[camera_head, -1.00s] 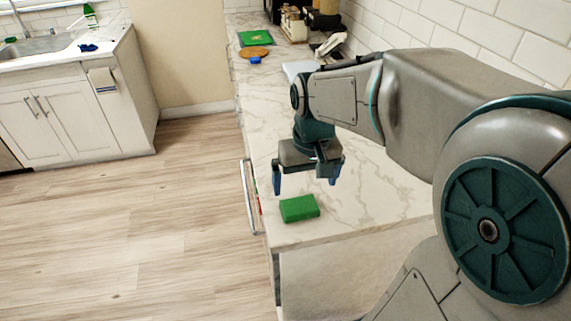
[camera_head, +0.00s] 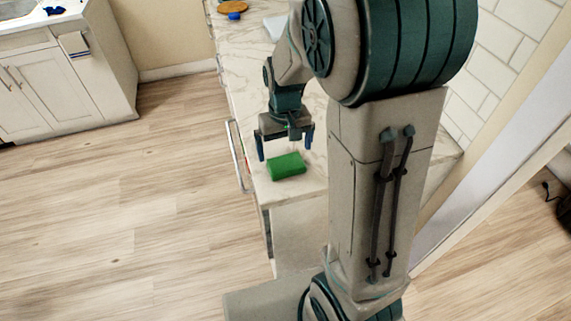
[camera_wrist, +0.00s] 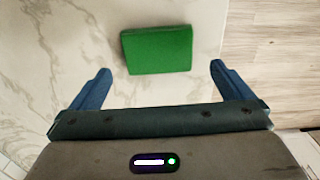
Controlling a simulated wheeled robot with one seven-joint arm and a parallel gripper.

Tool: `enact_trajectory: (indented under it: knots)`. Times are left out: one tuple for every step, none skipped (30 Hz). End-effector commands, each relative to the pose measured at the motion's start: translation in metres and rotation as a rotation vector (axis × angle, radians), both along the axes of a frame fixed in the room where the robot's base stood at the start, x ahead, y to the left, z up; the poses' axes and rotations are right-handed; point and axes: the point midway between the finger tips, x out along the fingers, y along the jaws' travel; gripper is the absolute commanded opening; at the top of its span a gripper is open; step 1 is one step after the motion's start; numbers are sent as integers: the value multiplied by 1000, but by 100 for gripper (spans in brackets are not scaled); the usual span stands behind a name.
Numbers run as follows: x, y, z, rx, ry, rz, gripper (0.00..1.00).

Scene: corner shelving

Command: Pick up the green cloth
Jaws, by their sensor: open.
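The green cloth (camera_head: 287,167) is a folded, block-like green piece lying near the front end of the marble counter. In the wrist view the cloth (camera_wrist: 157,50) lies ahead of the fingertips, between their lines and a little left of centre. My gripper (camera_head: 285,148) is open and empty, pointing down just behind and above the cloth in the head view. Its two blue fingers are apart, and in the wrist view the gripper (camera_wrist: 160,80) shows both fingertips clear of the cloth.
The marble counter (camera_head: 303,182) ends just in front of the cloth, with wood floor (camera_head: 170,200) to its left. A handle (camera_head: 237,157) sticks out from its left side. A round wooden board (camera_head: 232,7) and a blue item (camera_head: 235,16) lie at the far end.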

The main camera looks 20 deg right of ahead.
Motion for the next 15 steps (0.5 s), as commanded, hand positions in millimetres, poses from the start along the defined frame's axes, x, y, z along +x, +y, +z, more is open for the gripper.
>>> enact_trajectory:
  knots:
    - [-2,0,-5,0,5,-1,100]
    - [-3,-1,-9,-1,7,-1,100]
    - [-3,-1,-15,-1,6,0,100]
    - [-4,-2,-20,-1,7,0,100]
    - [-5,-2,-25,-1,8,0,100]
    - [-5,-2,-30,-1,6,-1,100]
    - [-4,-2,-35,-1,5,-1,100]
    - [-4,-2,-38,0,5,-1,100]
    - [-4,-2,-42,-1,4,-1,100]
    - [-4,-2,-44,-1,4,0,100]
    - [-4,-2,-46,-1,3,0,100]
    - [-4,-2,-47,-1,2,1,100]
    - [-4,-2,-48,-1,2,1,100]
    - [-4,-2,-49,-1,1,1,100]
    - [-4,-2,-49,-1,1,0,100]
